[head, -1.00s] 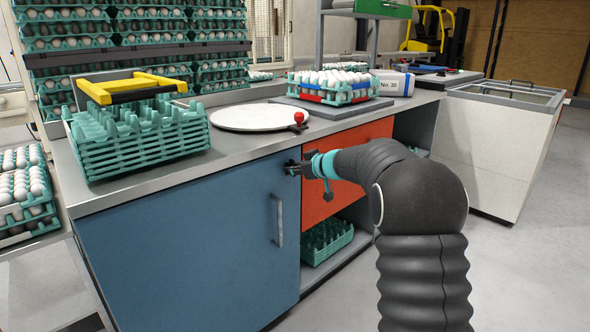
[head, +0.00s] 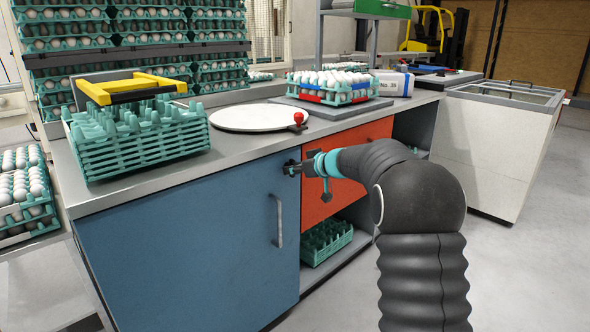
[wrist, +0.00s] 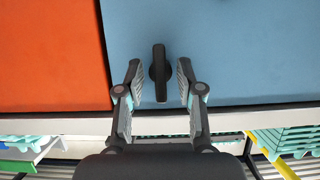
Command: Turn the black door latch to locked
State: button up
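The black door latch (wrist: 159,72) is a slim dark handle on the blue cabinet door (head: 190,250). In the wrist view its long side runs up and down the picture, near the door's edge by the worktop. My gripper (wrist: 158,68) is open, with one grey-padded finger on each side of the latch and a visible gap to both. In the head view my gripper (head: 288,168) is at the upper right corner of the blue door. The latch cannot be told apart from the dark fingers there.
A grey bar handle (head: 279,220) stands upright on the door below my gripper. A red-knobbed part (head: 299,119) sits at the worktop edge just above. An orange drawer front (head: 318,203) is to the right. Green trays (head: 138,150) stand on the worktop.

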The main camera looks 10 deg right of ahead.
jog(key=v, duration=1.2)
dwell(0.3)
